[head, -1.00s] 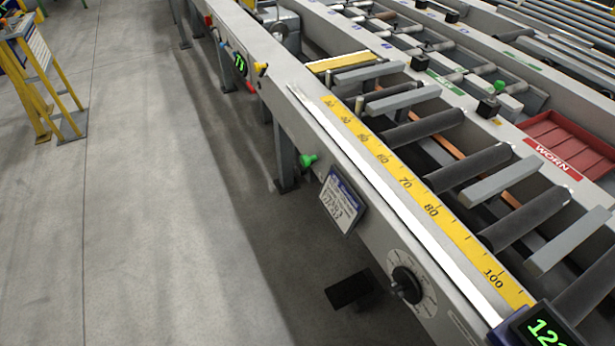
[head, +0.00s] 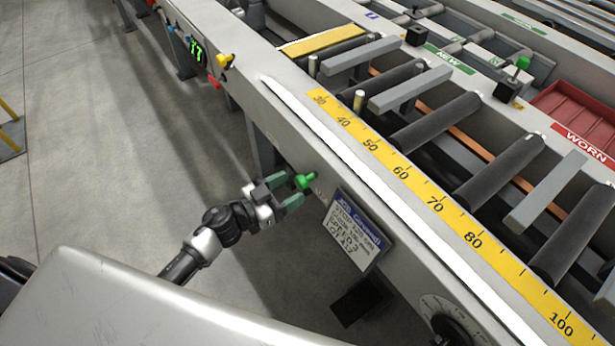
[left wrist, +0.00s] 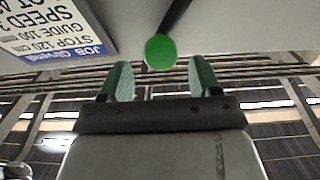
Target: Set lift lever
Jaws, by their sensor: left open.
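The lever with a green knob (head: 305,182) sticks out from the side of the table's front rail, left of the job card. My left gripper (head: 291,190) is open, its green-padded fingers just left of the knob. In the left wrist view the green knob (left wrist: 160,51) on its dark stem lies beyond the fingertips and between their lines. The gripper (left wrist: 160,78) holds nothing there, and the knob appears apart from both fingers. My right gripper is not in view.
The job card (head: 350,228) hangs right of the knob. A dark dial (head: 452,328) sits further right on the rail. A yellow scale (head: 437,204) runs along the table top. A yellow knob (head: 225,60) stands near the green display.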

